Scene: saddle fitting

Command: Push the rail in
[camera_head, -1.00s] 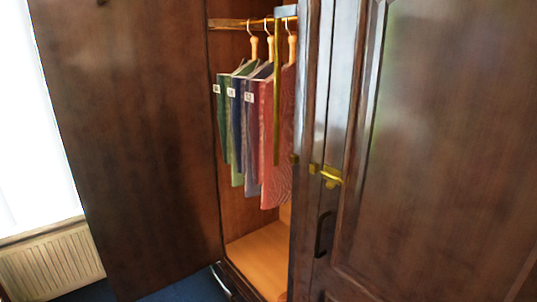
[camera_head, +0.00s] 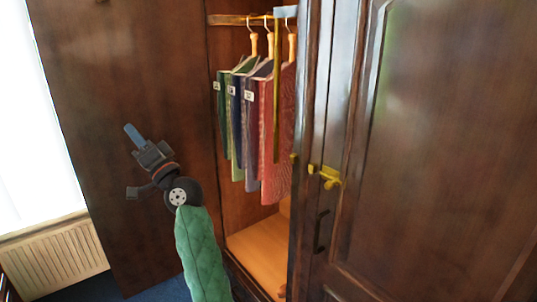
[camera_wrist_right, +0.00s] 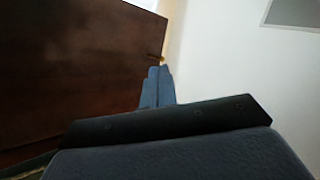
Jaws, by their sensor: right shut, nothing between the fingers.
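The brass rail (camera_head: 235,19) runs across the top of the open wardrobe compartment. Several hangers with green, blue, grey and red cloths (camera_head: 276,130) hang from it. A thin brass upright bar (camera_head: 277,90) shows in front of the red cloth. The rail's right end is hidden behind the wardrobe's front edge. My right gripper (camera_head: 132,132) is shut and empty in front of the open left door, left of the cloths and apart from them. Its blue fingers (camera_wrist_right: 157,87) are together in the right wrist view. My left gripper is not in view.
The open left door (camera_head: 110,90) stands at the left. The right door (camera_head: 450,130) is closed, with a brass latch (camera_head: 328,177) and dark handle (camera_head: 320,232). The compartment floor (camera_head: 262,250) is mostly clear. A radiator (camera_head: 55,258) is at far left.

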